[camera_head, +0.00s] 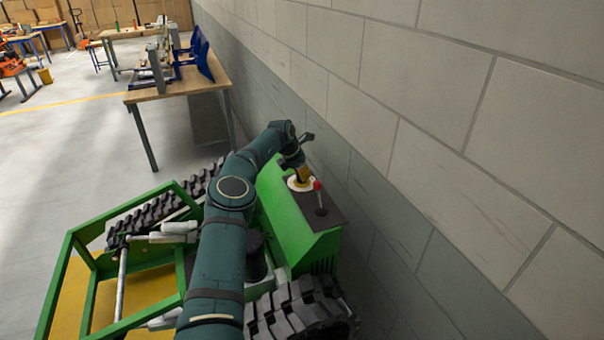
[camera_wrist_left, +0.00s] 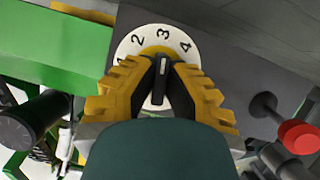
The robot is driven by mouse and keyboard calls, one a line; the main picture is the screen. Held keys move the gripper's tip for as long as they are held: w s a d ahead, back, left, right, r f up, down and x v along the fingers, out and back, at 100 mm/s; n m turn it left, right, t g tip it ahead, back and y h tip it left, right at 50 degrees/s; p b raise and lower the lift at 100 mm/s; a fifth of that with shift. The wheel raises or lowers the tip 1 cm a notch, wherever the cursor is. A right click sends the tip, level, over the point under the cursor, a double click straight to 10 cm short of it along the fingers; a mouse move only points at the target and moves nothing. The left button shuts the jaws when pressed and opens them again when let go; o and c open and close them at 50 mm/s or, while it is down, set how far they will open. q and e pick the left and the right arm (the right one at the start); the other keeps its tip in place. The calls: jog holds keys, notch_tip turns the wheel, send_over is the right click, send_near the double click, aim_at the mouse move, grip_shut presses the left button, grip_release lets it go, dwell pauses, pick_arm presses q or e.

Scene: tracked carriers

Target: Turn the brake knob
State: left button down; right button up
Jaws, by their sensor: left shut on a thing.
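The brake knob (camera_wrist_left: 161,72) is a black bar-shaped handle on a round white dial (camera_wrist_left: 127,48) marked with numbers; 2, 3 and 4 are readable. The dial (camera_head: 294,186) sits on the dark top panel of the green tracked carrier (camera_head: 282,213). My left gripper (camera_wrist_left: 161,84) is shut on the knob, with a yellow finger on each side. In the head view my left gripper (camera_head: 302,174) is at the dial and partly hides it. The knob's white mark points near the 3. My right gripper is not in view.
A red-tipped lever (camera_head: 318,188) stands on the same panel close to the dial; its red ball (camera_wrist_left: 301,137) is right of the gripper in the wrist view. A block wall (camera_head: 420,130) runs close along the carrier's right side. A wooden table (camera_head: 180,88) stands beyond.

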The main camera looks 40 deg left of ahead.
pick_arm(q)
jog(key=shift+f, duration=0.15)
jog(key=c, duration=1)
grip_release()
jog(key=v, duration=1.2)
jog(key=shift+w, duration=0.1)
